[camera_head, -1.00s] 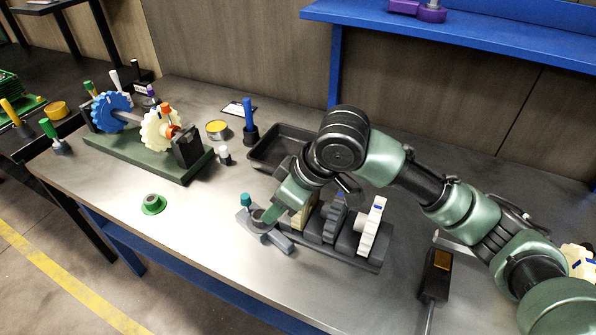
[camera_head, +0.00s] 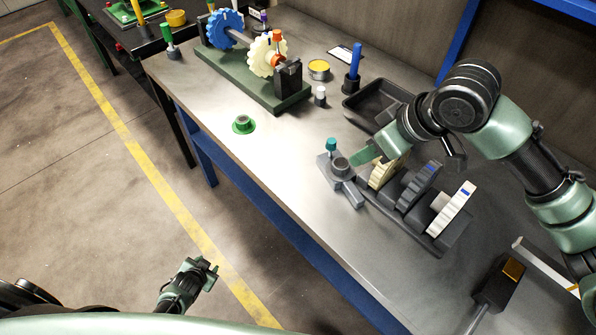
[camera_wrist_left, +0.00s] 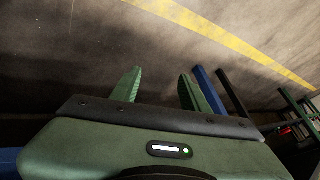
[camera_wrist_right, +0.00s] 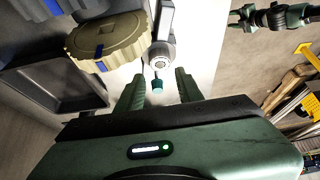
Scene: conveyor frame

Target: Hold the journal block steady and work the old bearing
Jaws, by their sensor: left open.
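A grey block (camera_head: 345,187) with a round ring (camera_head: 340,166) and a teal-topped peg (camera_head: 331,145) lies on the bench. I cannot tell whether this is the journal block. My right gripper (camera_head: 362,158) is just right of the ring; I cannot tell if it touches. A black block (camera_head: 288,77) supports a gear shaft on a green base. My left gripper (camera_head: 212,268) is open and empty above the floor, away from the bench.
A dark rack with several gears (camera_head: 452,207) stands right of the grey block. Behind it are a black tray (camera_head: 362,107) and blue peg (camera_head: 355,60). A green flanged ring (camera_head: 243,124) lies nearer the front edge.

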